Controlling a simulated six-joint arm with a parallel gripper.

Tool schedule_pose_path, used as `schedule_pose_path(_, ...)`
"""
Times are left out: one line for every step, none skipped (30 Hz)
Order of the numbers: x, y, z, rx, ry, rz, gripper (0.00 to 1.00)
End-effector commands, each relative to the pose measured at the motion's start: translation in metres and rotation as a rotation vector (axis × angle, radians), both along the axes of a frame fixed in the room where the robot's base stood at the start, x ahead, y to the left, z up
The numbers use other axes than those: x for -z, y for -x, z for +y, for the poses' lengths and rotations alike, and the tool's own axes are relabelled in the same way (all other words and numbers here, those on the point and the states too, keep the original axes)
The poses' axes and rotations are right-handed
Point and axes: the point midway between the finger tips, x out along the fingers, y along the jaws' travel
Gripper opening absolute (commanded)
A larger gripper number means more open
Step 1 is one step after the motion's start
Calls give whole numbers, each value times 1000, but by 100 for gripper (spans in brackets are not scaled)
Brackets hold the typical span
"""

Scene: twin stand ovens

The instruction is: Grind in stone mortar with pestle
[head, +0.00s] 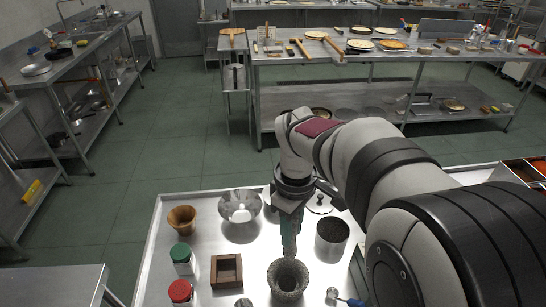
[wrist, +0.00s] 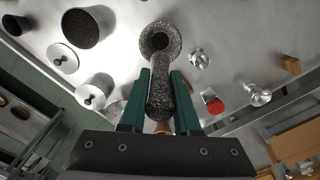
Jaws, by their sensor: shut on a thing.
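The grey speckled stone mortar (head: 288,283) stands upright on the metal table, near the front, and its round mouth shows in the wrist view (wrist: 174,33). My gripper (head: 290,236) is over the mortar, pointing down. In the wrist view its green fingers (wrist: 160,82) are shut on the speckled stone pestle (wrist: 160,98), one on each side. The pestle's far end overlaps the mortar's near rim in that view; I cannot tell if it is inside or just above the mouth. The fingers and arm hide most of the pestle in the head view.
A dark pot (head: 332,240) stands just right of the mortar. A wooden box (head: 226,281), green-lidded jar (head: 181,254) and red-lidded jar (head: 180,291) stand to its left. A metal bowl (head: 240,207) and wooden bowl (head: 182,220) are behind. A blue-handled tool (head: 352,302) lies front right.

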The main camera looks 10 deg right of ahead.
Motion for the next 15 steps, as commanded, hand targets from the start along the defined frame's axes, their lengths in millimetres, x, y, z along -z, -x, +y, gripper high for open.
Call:
schedule_pose_path(6,1,0,0,1,4,0)
schedule_pose_path(10,1,0,0,0,3,0)
schedule_pose_path(15,1,0,-1,0,3,0)
schedule_pose_path(19,1,0,0,0,3,0)
schedule_pose_path(23,1,0,0,1,2,0)
schedule_pose_path(28,1,0,0,0,3,0)
schedule_pose_path(32,1,0,-1,1,4,0)
schedule_pose_path(36,1,0,-1,0,3,0)
schedule_pose_path(41,1,0,0,-1,2,0)
schedule_pose_path(45,1,0,1,-1,2,0)
schedule_pose_path(49,1,0,1,0,3,0)
schedule_pose_path(54,1,0,0,1,2,0)
schedule_pose_path(57,1,0,0,0,3,0)
schedule_pose_path(61,1,0,-1,0,1,0)
schedule_pose_path(66,1,0,0,-1,4,0)
